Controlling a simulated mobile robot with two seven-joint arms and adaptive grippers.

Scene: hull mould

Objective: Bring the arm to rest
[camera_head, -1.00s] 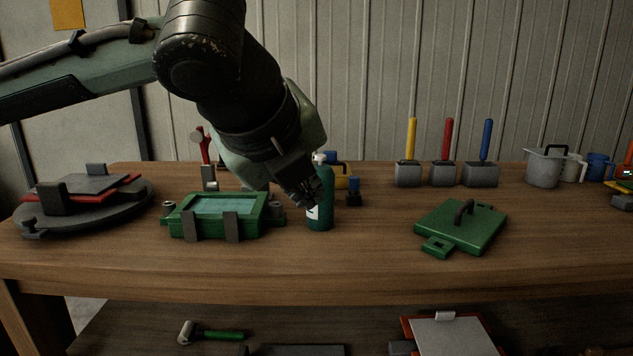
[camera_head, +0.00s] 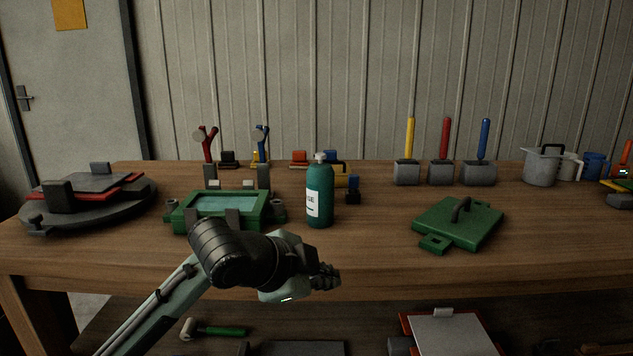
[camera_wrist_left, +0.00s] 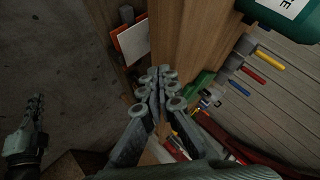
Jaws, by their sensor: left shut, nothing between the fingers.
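My left arm comes in low from the left in the head view. Its gripper (camera_head: 326,277) is in front of the table's front edge and points right. In the left wrist view the left gripper (camera_wrist_left: 160,88) has its fingers together with nothing between them. The right arm is not in the head view.
The wooden table (camera_head: 380,255) carries a green mould (camera_head: 255,218), a dark green bottle (camera_head: 319,195) and a green lid with a handle (camera_head: 458,224). A round turntable (camera_head: 125,205) is at the left. A lower shelf holds a hammer (camera_head: 215,332) and a clipboard (camera_head: 450,335).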

